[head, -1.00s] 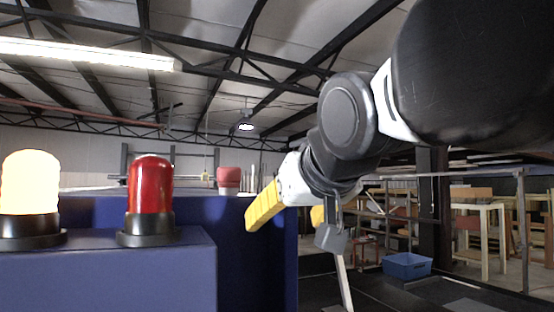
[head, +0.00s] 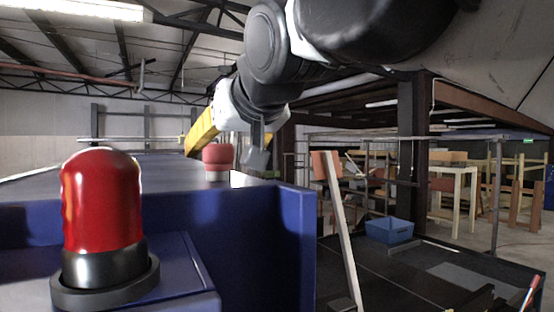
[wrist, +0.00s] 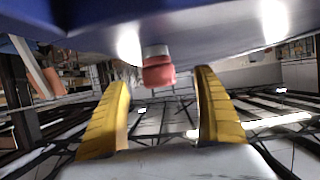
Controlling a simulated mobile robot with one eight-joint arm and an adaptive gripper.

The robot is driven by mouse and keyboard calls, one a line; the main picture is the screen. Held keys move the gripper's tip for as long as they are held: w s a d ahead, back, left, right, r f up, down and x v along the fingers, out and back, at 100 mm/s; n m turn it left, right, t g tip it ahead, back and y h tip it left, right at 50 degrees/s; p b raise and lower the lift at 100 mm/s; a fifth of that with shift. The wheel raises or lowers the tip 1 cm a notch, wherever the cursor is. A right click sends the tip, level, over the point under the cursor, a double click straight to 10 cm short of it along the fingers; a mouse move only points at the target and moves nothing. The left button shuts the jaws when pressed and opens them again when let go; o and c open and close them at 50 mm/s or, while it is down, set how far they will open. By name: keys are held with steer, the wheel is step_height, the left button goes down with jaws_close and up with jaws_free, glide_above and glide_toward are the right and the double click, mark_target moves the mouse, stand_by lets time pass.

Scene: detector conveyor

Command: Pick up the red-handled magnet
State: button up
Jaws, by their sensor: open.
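The magnet (head: 218,158) has a red handle on a pale metal base and stands upright on the blue conveyor housing (head: 120,168). In the wrist view, which is upside down, the magnet (wrist: 159,72) hangs from the blue surface and appears centred between the fingertips. My gripper (wrist: 163,76) is open and empty, with a yellow finger on each side of the magnet's outline. I cannot tell how far the tips are from the magnet.
A red beacon lamp (head: 103,205) stands close in front on a lower blue box. A raised blue edge (head: 255,235) lies between it and the magnet. Right of the housing are a leaning pale board (head: 341,235), a blue bin (head: 389,230) and shelving.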

mark_target(220, 155)
steer(key=p+x, duration=0.1)
steer(key=x, duration=0.2)
steer(key=p+x, duration=0.1)
steer(key=x, duration=0.3)
steer(key=shift+w+d+r, duration=0.15)
steer(key=shift+w+r, duration=0.05)
steer(key=shift+r, duration=0.05)
steer(key=shift+s+d, duration=0.1)
steer(key=shift+s, duration=0.1)
steer(key=c, duration=1.5)
